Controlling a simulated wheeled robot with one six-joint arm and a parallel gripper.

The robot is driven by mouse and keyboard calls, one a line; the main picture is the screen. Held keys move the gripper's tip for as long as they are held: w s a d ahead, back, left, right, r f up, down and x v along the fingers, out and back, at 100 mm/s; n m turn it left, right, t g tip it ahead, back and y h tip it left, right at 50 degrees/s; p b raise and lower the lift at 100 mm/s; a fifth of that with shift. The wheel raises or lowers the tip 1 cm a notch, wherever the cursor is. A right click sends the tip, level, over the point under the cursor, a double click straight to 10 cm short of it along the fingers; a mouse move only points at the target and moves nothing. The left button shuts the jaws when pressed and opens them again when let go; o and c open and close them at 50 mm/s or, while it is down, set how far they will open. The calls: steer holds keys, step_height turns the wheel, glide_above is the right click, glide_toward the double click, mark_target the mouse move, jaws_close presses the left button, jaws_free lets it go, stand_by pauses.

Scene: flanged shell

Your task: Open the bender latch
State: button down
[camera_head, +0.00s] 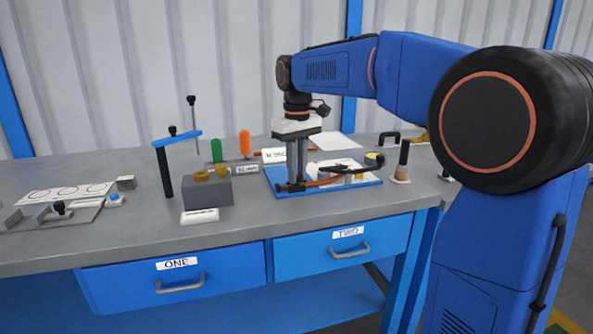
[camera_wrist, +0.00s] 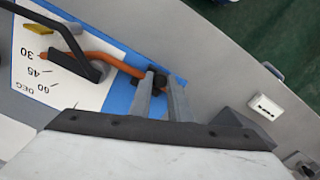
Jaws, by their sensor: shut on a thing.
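The bender sits on a blue base plate (camera_head: 368,183) on the bench. In the wrist view, an orange rod (camera_wrist: 112,62) runs across the bender, past a dark bending arm (camera_wrist: 75,52) and a printed degree scale (camera_wrist: 45,72). A small black latch piece (camera_wrist: 158,75) is at the plate's edge, by the end of the rod. My gripper (camera_head: 292,186) points straight down at the plate's front left part. In the wrist view, its two grey fingers (camera_wrist: 163,83) are shut on the black latch piece. The fingers partly hide it, so its exact position is unclear.
A grey block (camera_head: 207,193) with brass-coloured pieces stands left of the plate, near a blue-topped stand (camera_head: 177,138). A black-handled tool (camera_head: 403,160) stands close on the right. Drawers ONE (camera_head: 178,281) and TWO (camera_head: 345,248) are shut below the bench edge.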

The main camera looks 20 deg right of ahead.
steer(key=shift+s, duration=1.25)
steer(key=c, duration=1.6)
jaws_free()
steer(key=shift+s, duration=0.1)
steer(key=shift+c, duration=0.2)
step_height(320, 180, up, 18)
steer(key=shift+f, duration=0.25)
